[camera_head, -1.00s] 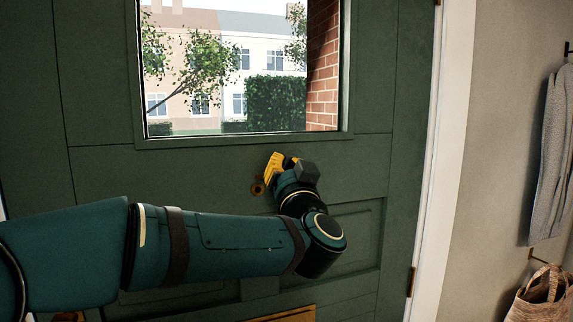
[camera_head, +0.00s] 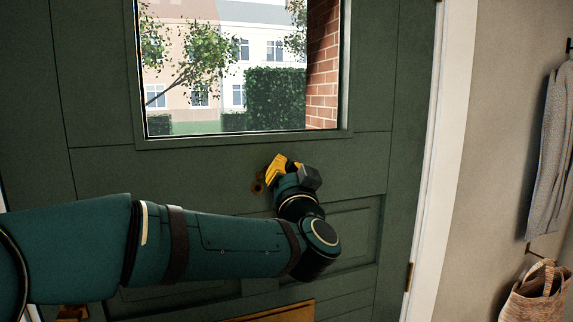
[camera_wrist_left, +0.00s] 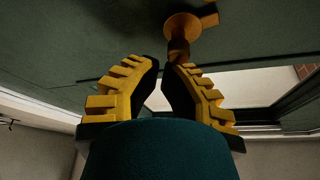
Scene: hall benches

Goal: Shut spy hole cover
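The brass spy hole (camera_head: 257,187) sits on the green door below the window, just left of my left gripper (camera_head: 279,166). In the left wrist view its round brass plate (camera_wrist_left: 182,26) is beyond the fingertips, with a darker brown piece below it. A brass tab (camera_wrist_left: 209,17) at its upper right may be the cover; I cannot tell for sure. My left gripper also shows in the left wrist view (camera_wrist_left: 162,66), its yellow and black fingers partly open with a narrow gap between the tips. I cannot tell whether a tip touches the brass. My right gripper is out of view.
The door (camera_head: 110,170) has a large window (camera_head: 220,90) above and a brass plate (camera_head: 280,312) low down. A white frame (camera_head: 452,130) and a wall stand to the right, with a hanging grey garment (camera_head: 552,150) and a woven bag (camera_head: 540,296).

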